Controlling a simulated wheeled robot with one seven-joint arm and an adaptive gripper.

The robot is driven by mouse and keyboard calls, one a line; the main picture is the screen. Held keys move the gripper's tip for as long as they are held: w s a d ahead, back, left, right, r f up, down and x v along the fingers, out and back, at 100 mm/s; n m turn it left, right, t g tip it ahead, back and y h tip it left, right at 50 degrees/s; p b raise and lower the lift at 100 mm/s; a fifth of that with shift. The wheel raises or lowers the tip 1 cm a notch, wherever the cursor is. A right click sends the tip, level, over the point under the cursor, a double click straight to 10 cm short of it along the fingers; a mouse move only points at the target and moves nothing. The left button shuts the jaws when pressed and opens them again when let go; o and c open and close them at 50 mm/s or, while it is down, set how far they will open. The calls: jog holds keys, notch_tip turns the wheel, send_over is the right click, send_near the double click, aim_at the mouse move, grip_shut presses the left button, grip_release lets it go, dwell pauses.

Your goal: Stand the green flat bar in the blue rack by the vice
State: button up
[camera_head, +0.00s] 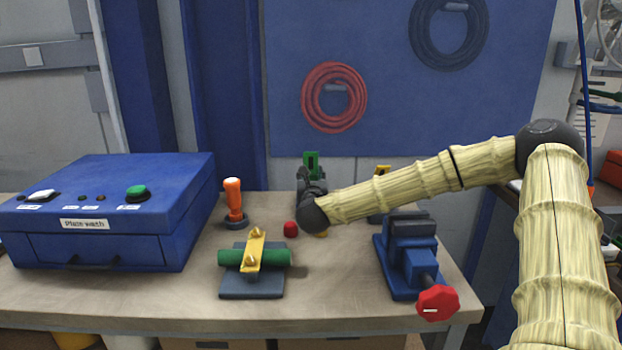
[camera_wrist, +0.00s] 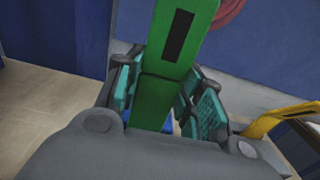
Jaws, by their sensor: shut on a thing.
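The green flat bar (camera_wrist: 178,45) stands up between the teal-padded fingers of my gripper (camera_wrist: 163,100), which is shut on it. A dark slot shows in the bar's upper face. In the head view the bar's green top (camera_head: 311,160) sticks up above my gripper (camera_head: 312,182), at the back middle of the bench. The blue vice (camera_head: 410,255) with a red knob stands to the right, nearer the front. A small blue patch (camera_wrist: 168,127) shows below the bar in the wrist view; I cannot tell whether it is the rack. The rack is not clearly visible, and the bar's lower end is hidden.
A yellow piece (camera_head: 383,172) shows behind my arm, near the vice. A green cylinder under a yellow clamp (camera_head: 254,252) lies at the front middle.

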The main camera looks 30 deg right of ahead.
jog(key=shift+f+b, duration=1.4)
jog(key=shift+f, duration=0.05)
jog(key=shift+f+b, duration=0.4)
jog(key=shift+b, duration=0.25)
jog(key=o, duration=1.2)
jog(key=shift+s, duration=0.1)
jog(key=v, duration=1.1)
jog(key=shift+s+a+f, duration=0.1)
jog(key=shift+s+a, duration=0.15)
jog(key=shift+s, duration=0.1)
